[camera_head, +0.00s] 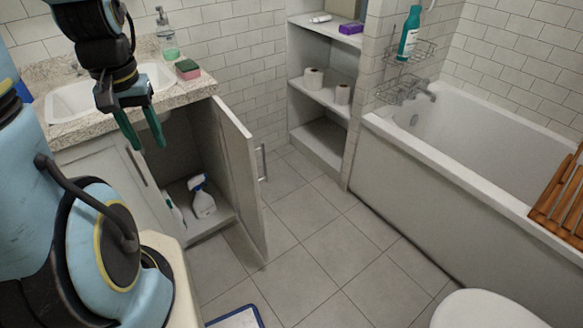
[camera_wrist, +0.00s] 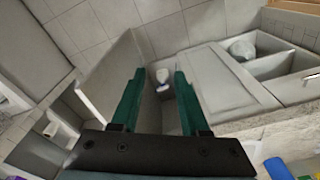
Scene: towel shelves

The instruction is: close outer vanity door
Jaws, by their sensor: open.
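The outer vanity door (camera_head: 238,175) is a pale grey panel standing wide open from the cabinet's right side. Its bar handle (camera_head: 262,162) is on the face turned toward the shelves. In the wrist view the open door (camera_wrist: 112,72) is left of and behind the left finger. My gripper (camera_head: 146,146) is open and empty, in front of the vanity's open compartment and left of the door, apart from the handle. In the wrist view its two green fingers (camera_wrist: 156,72) point toward the cabinet opening. Contact between finger and door cannot be told.
A white spray bottle (camera_head: 202,198) stands inside the open compartment. A speckled countertop (camera_head: 185,93) with a sink is above it, holding a soap dispenser (camera_head: 168,45) and a sponge (camera_head: 187,69). Grey floor tiles right of the door are clear. Shelves (camera_head: 318,142) and a bathtub (camera_head: 430,190) stand beyond.

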